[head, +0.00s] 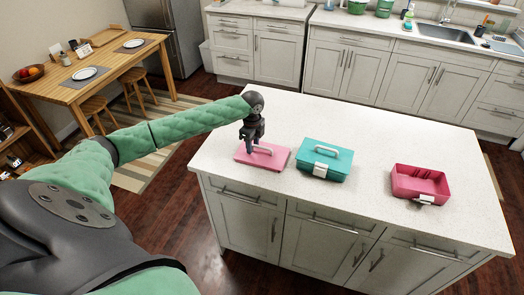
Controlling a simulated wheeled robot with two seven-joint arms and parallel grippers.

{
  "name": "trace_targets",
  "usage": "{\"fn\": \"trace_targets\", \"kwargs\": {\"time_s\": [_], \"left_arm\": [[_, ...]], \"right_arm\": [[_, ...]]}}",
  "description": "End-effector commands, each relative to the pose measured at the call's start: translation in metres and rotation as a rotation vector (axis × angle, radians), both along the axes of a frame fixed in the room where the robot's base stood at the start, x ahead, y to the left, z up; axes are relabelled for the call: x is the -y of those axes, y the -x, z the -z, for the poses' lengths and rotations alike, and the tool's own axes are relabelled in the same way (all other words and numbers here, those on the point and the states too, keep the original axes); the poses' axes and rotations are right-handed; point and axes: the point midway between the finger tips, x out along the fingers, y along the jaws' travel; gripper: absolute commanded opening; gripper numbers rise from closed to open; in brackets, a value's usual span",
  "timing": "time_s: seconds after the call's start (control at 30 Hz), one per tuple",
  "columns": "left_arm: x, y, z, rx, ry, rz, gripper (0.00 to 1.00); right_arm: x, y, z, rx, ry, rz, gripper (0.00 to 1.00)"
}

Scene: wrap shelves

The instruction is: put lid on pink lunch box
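The pink lid (278,158) lies flat on the white island top, near its left end, with a pale handle (262,151) on top. My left gripper (254,142) points down at the lid, right over the handle's left end. The view is too small to tell whether its fingers are open or shut on the handle. The pink lunch box (400,185) stands open on the right part of the island, with a pale latch on its front. My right gripper is out of view.
A teal lunch box (323,160) with its lid on and a white handle stands between the pink lid and the pink box. The island top (400,140) is clear behind the boxes. A dining table (85,84) stands at the far left.

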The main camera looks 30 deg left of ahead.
Motion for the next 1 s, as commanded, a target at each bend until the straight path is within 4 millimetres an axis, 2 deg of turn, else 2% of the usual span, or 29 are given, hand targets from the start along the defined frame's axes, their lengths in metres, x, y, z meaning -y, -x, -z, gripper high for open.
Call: {"fn": "trace_targets", "kwargs": {"time_s": [0.3,0.5,1.0], "left_arm": [[-0.0003,0.0000,0.0033,0.001,0.000,0.000,0.35],[-0.0003,0.0001,0.0031,0.000,0.000,0.000,0.00],[-0.0004,-0.0003,-0.0013,0.001,0.000,0.000,0.00]], "right_arm": [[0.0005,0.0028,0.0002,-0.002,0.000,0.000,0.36],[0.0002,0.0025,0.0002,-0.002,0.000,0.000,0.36],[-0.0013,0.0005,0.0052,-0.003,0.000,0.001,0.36]]}}
